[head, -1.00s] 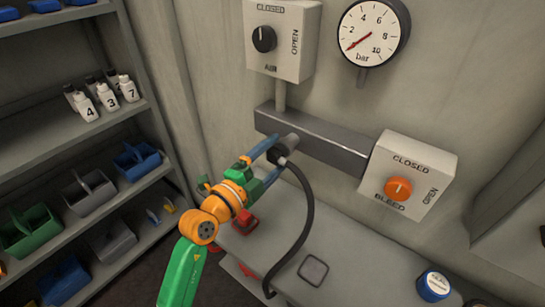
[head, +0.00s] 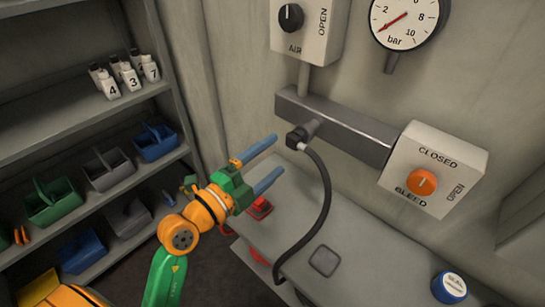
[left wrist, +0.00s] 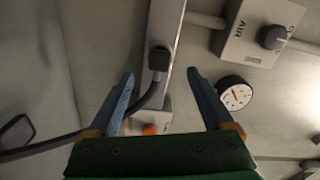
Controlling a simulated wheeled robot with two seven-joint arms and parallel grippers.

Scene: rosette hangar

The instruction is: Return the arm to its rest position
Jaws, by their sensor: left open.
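My left gripper (head: 265,163), with blue fingers on a green and orange arm, is open and empty in the head view. It is just left of the black hose coupling (head: 300,137) on the grey wall manifold (head: 345,130), apart from it. In the left wrist view the two open fingers (left wrist: 167,92) frame the manifold (left wrist: 165,25) and the hose coupling (left wrist: 159,60), with nothing between the tips. The black hose (head: 326,200) runs from the coupling down to the bench. My right gripper is in neither view.
A bench (head: 385,265) below holds a red item (head: 260,208), a grey square pad (head: 324,261) and a blue tin (head: 449,288). A bleed box with an orange knob (head: 421,182), an air box (head: 305,25) and a gauge (head: 405,18) are on the wall. Shelves (head: 60,125) with bottles and caddies stand left.

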